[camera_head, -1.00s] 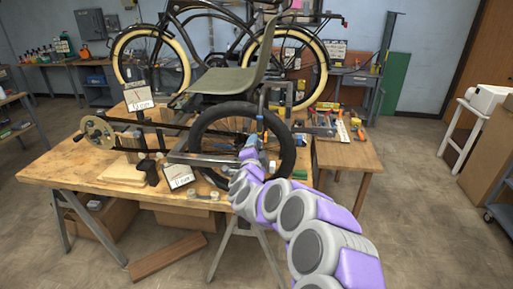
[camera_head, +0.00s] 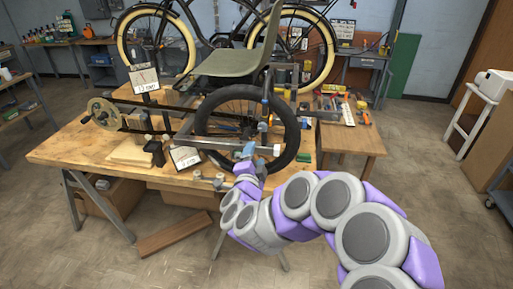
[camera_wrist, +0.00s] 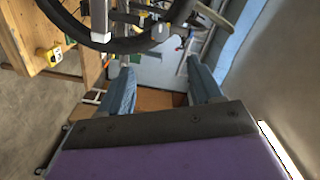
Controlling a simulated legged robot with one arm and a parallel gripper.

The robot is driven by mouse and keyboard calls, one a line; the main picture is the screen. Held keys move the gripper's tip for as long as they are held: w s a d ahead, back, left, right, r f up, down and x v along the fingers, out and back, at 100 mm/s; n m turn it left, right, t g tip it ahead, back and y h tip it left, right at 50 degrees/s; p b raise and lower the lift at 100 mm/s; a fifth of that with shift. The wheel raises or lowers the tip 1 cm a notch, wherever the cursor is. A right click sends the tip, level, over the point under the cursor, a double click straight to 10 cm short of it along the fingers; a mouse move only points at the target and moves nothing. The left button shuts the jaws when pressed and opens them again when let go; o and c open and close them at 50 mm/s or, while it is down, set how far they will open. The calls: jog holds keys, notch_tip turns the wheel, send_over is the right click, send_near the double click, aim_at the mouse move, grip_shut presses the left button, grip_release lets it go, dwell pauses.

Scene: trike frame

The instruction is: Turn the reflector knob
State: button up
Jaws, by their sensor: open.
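The trike frame (camera_head: 180,131) rests on the wooden workbench, with its black-tyred wheel (camera_head: 291,150) at the right end. My gripper (camera_head: 246,150) is in front of the lower part of this wheel. In the wrist view my gripper (camera_wrist: 162,72) has two blue fingers spread apart with nothing between them. The black tyre (camera_wrist: 125,44) crosses the top of that view, beyond the fingertips. A small grey rounded part (camera_wrist: 160,33) shows by the tyre, apart from the fingers. I cannot tell which part is the reflector knob.
The workbench (camera_head: 75,150) holds white cards, one of them (camera_head: 186,158) near the frame. A grey-green seat (camera_head: 226,63) sits above the frame. A side table (camera_head: 352,137) with tools stands to the right.

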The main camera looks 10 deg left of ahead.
jog(key=shift+s, duration=1.2)
jog(key=s+a+r+n+g+y, duration=0.2)
jog(key=s+r+n+g+y, duration=0.1)
jog(key=s+n+g+y, duration=0.55)
jog(key=s+d+f+n+g+h, duration=0.1)
jog(key=s+d+g+h, duration=0.1)
jog(key=s+d, duration=0.6)
jog(key=s+d+f+n+g+h, duration=0.2)
jog(key=s+d+g, duration=0.3)
jog(key=s+d, duration=0.4)
jog(key=s+d+f+n+g+h, duration=0.2)
jog(key=s+d, duration=0.6)
jog(key=s, duration=0.9)
jog(key=shift+s+d+g+h, duration=0.2)
jog(key=shift+s+g+h, duration=0.1)
jog(key=shift+g+h, duration=0.75)
